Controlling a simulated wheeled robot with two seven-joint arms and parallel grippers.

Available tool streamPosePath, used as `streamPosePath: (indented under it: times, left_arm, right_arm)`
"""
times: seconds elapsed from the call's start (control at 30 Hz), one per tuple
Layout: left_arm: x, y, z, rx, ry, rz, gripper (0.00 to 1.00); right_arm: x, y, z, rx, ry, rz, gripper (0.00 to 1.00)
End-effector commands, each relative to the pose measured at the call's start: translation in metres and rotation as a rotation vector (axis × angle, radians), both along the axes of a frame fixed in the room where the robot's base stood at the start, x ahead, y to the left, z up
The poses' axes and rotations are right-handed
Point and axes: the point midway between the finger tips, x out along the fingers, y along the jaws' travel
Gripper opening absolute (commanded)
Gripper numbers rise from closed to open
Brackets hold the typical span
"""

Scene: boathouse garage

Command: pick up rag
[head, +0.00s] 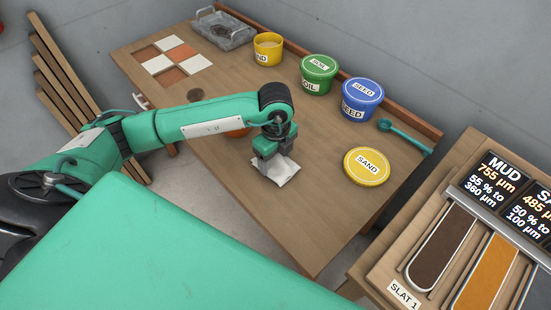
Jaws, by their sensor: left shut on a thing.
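A white rag (284,170) is on the wooden workbench (300,220), near its front edge. My left gripper (275,158) comes down over the rag from above and is shut on it. The fingers hide the rag's far part, and I cannot tell whether the rag touches the bench or is slightly raised. My right gripper does not show.
A yellow tub (268,50), a green soil tub (318,75) and a blue seed tub (361,100) line the back. A yellow sand lid (366,167) and teal scoop (402,134) lie right. A grey tray (223,31) stands far left. The right front bench is clear.

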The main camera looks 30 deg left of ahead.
Motion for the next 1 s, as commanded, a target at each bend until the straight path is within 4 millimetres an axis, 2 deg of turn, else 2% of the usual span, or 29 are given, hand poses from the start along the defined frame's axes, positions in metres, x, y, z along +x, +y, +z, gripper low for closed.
streamPosePath:
  times: [0.17, 0.27, 0.7, 0.83, 1.0]
  left_arm:
    - [0.001, 0.000, 0.020, 0.000, -0.004, -0.001, 0.49]
    - [0.001, 0.000, 0.040, -0.001, -0.006, 0.000, 0.49]
    - [0.001, 0.001, 0.148, 0.002, -0.005, -0.001, 0.49]
    - [0.001, 0.001, 0.169, 0.001, -0.006, 0.000, 0.49]
    - [0.000, 0.000, 0.184, 0.002, -0.002, 0.000, 0.49]
  right_arm:
    - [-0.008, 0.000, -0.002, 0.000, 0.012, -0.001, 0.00]
    - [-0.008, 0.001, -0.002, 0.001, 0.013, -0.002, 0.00]
    - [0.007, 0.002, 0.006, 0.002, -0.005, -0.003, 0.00]
    - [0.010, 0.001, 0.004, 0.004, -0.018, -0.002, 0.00]
    - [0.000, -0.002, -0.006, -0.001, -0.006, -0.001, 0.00]
